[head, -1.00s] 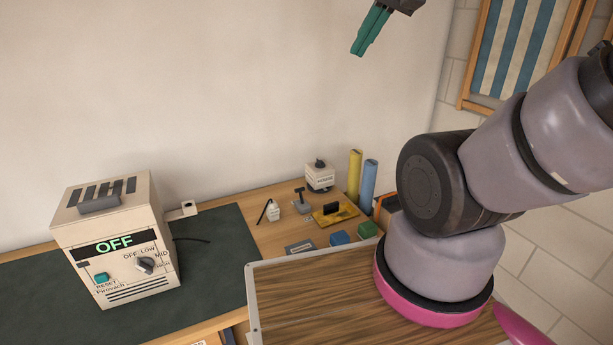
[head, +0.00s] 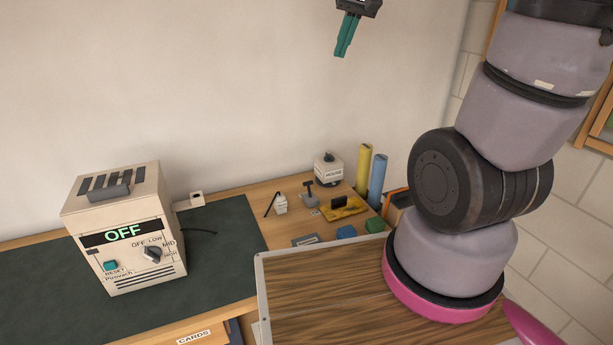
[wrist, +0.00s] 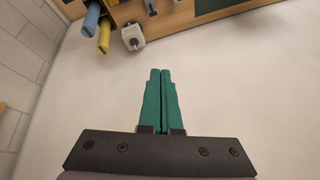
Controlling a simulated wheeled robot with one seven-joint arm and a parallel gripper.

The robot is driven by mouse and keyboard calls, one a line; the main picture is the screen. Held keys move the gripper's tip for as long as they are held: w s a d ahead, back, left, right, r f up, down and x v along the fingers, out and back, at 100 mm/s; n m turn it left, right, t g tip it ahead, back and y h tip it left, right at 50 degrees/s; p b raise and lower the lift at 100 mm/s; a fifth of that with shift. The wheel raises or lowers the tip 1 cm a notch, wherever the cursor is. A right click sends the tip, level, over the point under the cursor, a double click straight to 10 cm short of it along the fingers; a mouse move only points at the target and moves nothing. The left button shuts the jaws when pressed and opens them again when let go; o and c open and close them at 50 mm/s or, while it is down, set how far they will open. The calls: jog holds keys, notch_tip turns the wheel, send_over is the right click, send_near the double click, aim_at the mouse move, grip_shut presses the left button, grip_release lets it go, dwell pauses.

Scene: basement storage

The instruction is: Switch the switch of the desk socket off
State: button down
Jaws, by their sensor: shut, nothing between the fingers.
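A small pale box, which looks like the desk socket (head: 196,199), stands at the back of the desk against the wall in the head view. It is just right of the beige device. A small dark spot shows on it, but its switch is too small to read. My gripper (head: 341,54) is high in front of the wall, above and to the right of the socket, with its green fingers pointing down. In the wrist view the fingers (wrist: 160,73) are together and empty. The socket is not clearly visible in the wrist view.
The beige device (head: 125,255) reads OFF and stands on the dark mat (head: 225,265). A dark cable lies right of it. A white box (head: 328,169), a yellow roll (head: 363,170) and a blue roll (head: 377,182) stand at the back right. The wall space between gripper and desk is clear.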

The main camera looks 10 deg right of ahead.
jog(key=w+a+f+n+g, duration=0.1)
jog(key=w+f, duration=0.5)
jog(key=w, duration=0.1)
jog(key=n+g+h, duration=0.1)
jog(key=n+g, duration=0.1)
send_over(309, 191)
jog(key=w, duration=0.4)
notch_tip(309, 191, down, 17)
notch_tip(309, 191, down, 12)
jog(key=w+n+g, duration=0.1)
jog(key=w, duration=0.1)
jog(key=shift+w+a, duration=0.35)
jog(key=shift+w, duration=0.05)
jog(key=f, duration=0.9)
jog(key=shift+w+a+f, duration=0.1)
jog(key=shift+w+f, duration=0.2)
jog(key=shift+w, duration=0.05)
jog(key=shift+s+f, duration=0.2)
jog(key=shift+s, duration=0.05)
jog(key=shift+s+d+r, duration=0.15)
jog(key=shift+s, duration=0.4)
jog(key=shift+s+d+r, duration=0.1)
jog(key=shift+s+r, duration=0.1)
jog(key=shift+s, duration=0.3)
jog(key=shift+s+d+r, duration=0.15)
jog(key=shift+s, duration=0.4)
